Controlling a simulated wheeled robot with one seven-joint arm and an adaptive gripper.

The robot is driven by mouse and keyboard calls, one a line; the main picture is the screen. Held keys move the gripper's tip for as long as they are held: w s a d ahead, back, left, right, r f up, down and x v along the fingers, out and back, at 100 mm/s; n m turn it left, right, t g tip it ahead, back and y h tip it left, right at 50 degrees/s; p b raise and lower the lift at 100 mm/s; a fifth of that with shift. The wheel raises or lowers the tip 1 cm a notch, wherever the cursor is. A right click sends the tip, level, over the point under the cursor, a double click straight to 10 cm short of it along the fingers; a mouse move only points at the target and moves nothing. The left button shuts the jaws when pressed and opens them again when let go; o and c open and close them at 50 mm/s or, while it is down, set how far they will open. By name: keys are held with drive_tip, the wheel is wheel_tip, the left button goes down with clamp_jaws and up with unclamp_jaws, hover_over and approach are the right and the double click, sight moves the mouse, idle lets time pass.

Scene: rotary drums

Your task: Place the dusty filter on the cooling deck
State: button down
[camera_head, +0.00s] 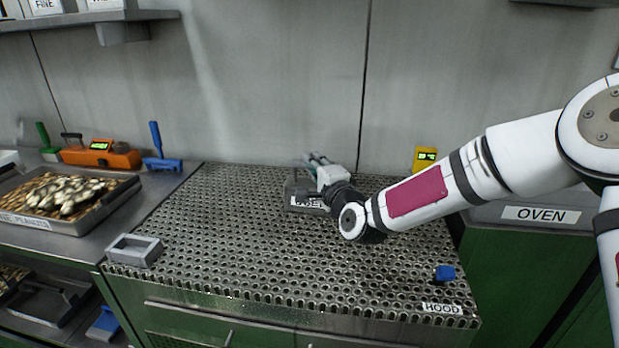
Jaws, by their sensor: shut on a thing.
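The dusty filter (296,189) is a dark grey block with a white label that is mostly hidden behind my wrist. My gripper (312,166) is shut on it, and the wrist and arm cover part of both. The filter is over the back middle of the cooling deck (230,235), a perforated metal top. I cannot tell whether its underside touches the deck.
A grey open frame (134,250) sits at the deck's front left corner. A blue knob (444,273) is near the front right, above a HOOD label (442,308). A filled tray (110,199) stands left. The deck's middle and front are clear.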

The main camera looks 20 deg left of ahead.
sight(309, 181)
drive_tip(key=shift+w+a, duration=0.15)
drive_tip(key=shift+a, duration=0.35)
drive_tip(key=shift+f, duration=1.85)
drive_tip(key=shift+f, duration=0.15)
drive_tip(key=c, duration=1.5)
unclamp_jaws()
drive_tip(key=shift+r, duration=0.2)
drive_tip(key=v, duration=1.2)
